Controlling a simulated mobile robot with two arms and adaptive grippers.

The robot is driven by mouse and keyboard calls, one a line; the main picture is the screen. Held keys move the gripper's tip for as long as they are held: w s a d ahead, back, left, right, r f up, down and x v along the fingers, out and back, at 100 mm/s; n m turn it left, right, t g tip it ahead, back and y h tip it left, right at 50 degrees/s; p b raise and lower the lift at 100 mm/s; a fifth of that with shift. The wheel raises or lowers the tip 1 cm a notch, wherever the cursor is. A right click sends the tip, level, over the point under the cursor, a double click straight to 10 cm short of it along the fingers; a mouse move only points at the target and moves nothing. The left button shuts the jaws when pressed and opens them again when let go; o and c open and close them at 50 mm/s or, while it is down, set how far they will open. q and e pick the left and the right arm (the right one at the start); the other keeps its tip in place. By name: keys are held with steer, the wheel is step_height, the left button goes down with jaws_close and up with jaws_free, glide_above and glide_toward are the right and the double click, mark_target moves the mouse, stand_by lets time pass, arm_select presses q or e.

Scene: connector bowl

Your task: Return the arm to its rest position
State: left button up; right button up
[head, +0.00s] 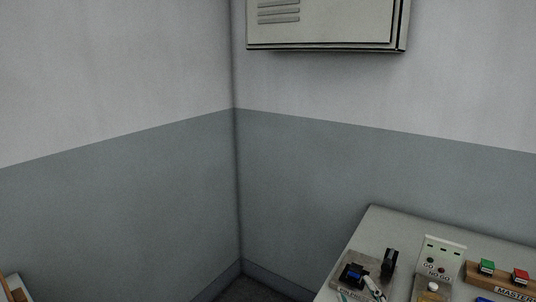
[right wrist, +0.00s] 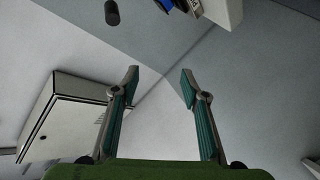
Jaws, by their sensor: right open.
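My right gripper (right wrist: 160,82) is open and empty in the right wrist view. Its two fingers, with teal pads, stand apart with only wall behind the gap. In the head view, a small pale jointed part (head: 374,288) shows at the bottom edge by the bench; I cannot tell for sure if it is a fingertip of mine. My left gripper is in neither view.
A pale bench (head: 400,226) stands at the lower right. On it are a blue connector (head: 352,274), a black upright piece (head: 390,262), a GO/NO GO box (head: 440,256) and a wooden block with green and red pieces (head: 500,278). A wall cabinet (head: 322,22) hangs above.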

steer(key=s+f+m+g, duration=0.6)
steer(key=s+f+g, duration=0.7)
steer(key=s+f, duration=1.2)
steer(key=s+f+g, duration=0.1)
steer(key=s+f, duration=0.1)
steer(key=f, duration=0.9)
steer(key=s+f, duration=0.2)
steer(key=f, duration=1)
steer(key=s+d+f, duration=0.2)
steer(key=s+f, duration=0.6)
steer(key=s+d+f+g, duration=0.1)
steer(key=s+d+f, duration=0.1)
steer(key=s+f, duration=0.6)
steer(key=shift+s+n, duration=0.3)
steer(key=shift+s, duration=0.1)
